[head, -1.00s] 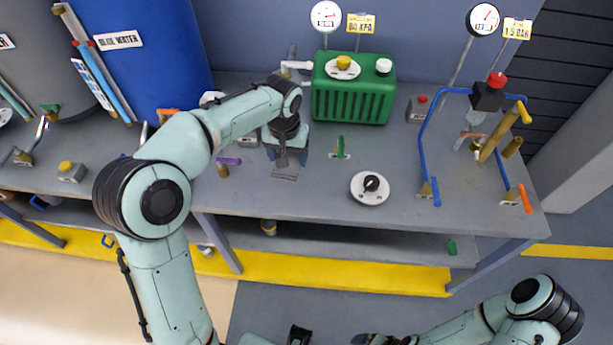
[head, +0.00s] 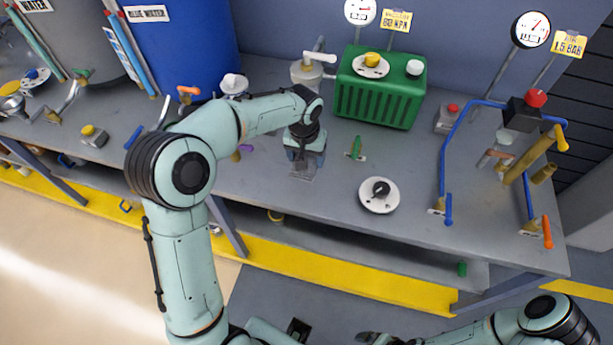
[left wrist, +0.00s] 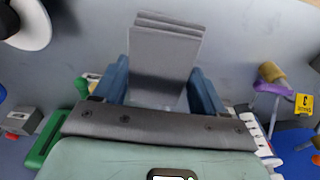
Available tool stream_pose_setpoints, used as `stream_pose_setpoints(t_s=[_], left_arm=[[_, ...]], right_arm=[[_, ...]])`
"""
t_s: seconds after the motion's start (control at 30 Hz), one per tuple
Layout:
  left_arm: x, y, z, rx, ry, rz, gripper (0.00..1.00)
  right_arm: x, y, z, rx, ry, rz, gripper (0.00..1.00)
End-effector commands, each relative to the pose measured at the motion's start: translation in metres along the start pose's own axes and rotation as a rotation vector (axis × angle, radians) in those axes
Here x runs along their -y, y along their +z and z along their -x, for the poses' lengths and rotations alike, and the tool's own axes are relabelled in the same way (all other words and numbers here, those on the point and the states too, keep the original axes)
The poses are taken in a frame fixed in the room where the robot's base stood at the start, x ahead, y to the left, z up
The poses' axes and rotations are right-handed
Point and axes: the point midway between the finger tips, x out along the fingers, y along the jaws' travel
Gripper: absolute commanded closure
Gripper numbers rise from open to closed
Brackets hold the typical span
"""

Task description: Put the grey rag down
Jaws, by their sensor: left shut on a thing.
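The grey rag (left wrist: 165,60) is a folded, layered flat strip. It sits between the blue fingers of my left gripper (left wrist: 165,90) in the left wrist view. In the head view my left gripper (head: 304,160) points down over the grey bench, left of the small green lever, shut on the rag (head: 302,175). I cannot tell whether the rag touches the bench top. My right gripper (head: 372,338) shows only as a dark part at the bottom edge of the head view; its jaws cannot be made out.
A green tank (head: 378,90) with yellow and white caps stands behind. A green lever (head: 356,148) and a round dial (head: 379,195) are to the right, with blue pipes (head: 447,160) beyond. A blue drum (head: 185,45) stands back left. Bare bench (head: 320,200) lies in front of the gripper.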

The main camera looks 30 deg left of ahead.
Motion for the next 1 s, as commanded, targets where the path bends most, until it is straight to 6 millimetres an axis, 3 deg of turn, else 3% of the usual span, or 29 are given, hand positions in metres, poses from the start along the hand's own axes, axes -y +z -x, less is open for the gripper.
stream_pose_setpoints(t_s=[0.03,0.13,0.43,0.63,1.0], left_arm=[[0.0,0.003,-0.014,0.006,0.0,0.0,0.63],[0.0,0.005,-0.033,0.005,0.0,0.0,0.63],[0.0,0.007,-0.057,0.002,0.0,0.001,0.63],[0.0,0.011,-0.087,0.002,0.0,0.001,0.63],[0.0,0.011,-0.093,0.0,0.0,0.001,0.63]], right_arm=[[-0.001,0.001,-0.002,0.001,0.0,-0.001,0.03],[-0.002,0.001,-0.004,0.002,0.001,-0.001,0.03],[-0.002,0.002,-0.005,0.003,0.001,-0.001,0.03],[-0.004,0.003,-0.007,0.004,0.001,-0.002,0.03],[-0.005,0.004,-0.009,0.005,0.002,-0.002,0.03]])
